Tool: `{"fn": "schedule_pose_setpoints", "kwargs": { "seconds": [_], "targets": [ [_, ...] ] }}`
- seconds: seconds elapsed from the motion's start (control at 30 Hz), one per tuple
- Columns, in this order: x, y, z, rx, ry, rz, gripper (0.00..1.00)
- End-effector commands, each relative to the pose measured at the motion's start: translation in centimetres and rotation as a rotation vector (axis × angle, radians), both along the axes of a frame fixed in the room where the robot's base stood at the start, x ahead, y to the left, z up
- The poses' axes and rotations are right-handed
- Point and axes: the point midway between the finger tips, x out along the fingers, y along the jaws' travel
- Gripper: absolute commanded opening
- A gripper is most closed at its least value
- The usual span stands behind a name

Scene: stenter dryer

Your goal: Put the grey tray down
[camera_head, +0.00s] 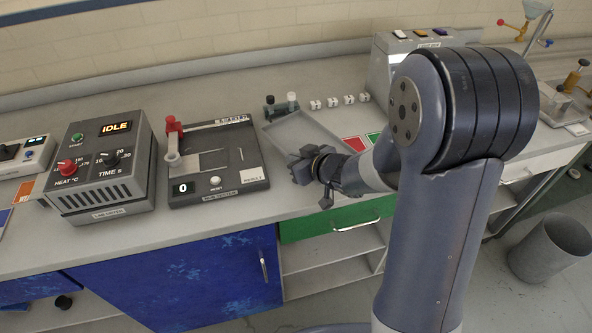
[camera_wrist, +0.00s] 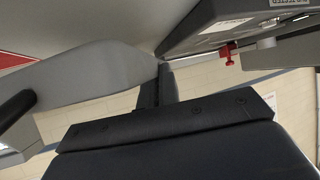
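The grey tray (camera_head: 318,128) is a shallow open tray above the counter, behind the grey test machine's right side. My gripper (camera_head: 303,166) is at its near edge, with the fingers close together on the rim. In the wrist view a broad grey wall, which looks like the tray (camera_wrist: 95,78), runs up to the dark fingers (camera_wrist: 160,86). The near part of the tray is hidden by my gripper. I cannot tell whether its underside touches the counter.
The test machine (camera_head: 213,160) stands close on the left. Small bottles (camera_head: 292,101) and several white cubes (camera_head: 332,103) are behind the tray. A red pad (camera_head: 354,144) and a green pad (camera_head: 375,138) lie to its right. A grey box machine (camera_head: 384,62) stands at the back right.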

Motion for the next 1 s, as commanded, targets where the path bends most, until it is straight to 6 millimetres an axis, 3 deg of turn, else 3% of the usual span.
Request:
{"fn": "schedule_pose_setpoints", "kwargs": {
  "seconds": [0.4, 0.83, 1.0],
  "targets": [
    [0.0, 0.0, -4.8, 0.001, 0.001, 0.0, 0.0],
    [0.0, 0.0, -5.4, 0.001, -0.002, 0.001, 0.0],
    [0.0, 0.0, -5.2, 0.001, -0.001, 0.0, 0.16]
  ]
}}
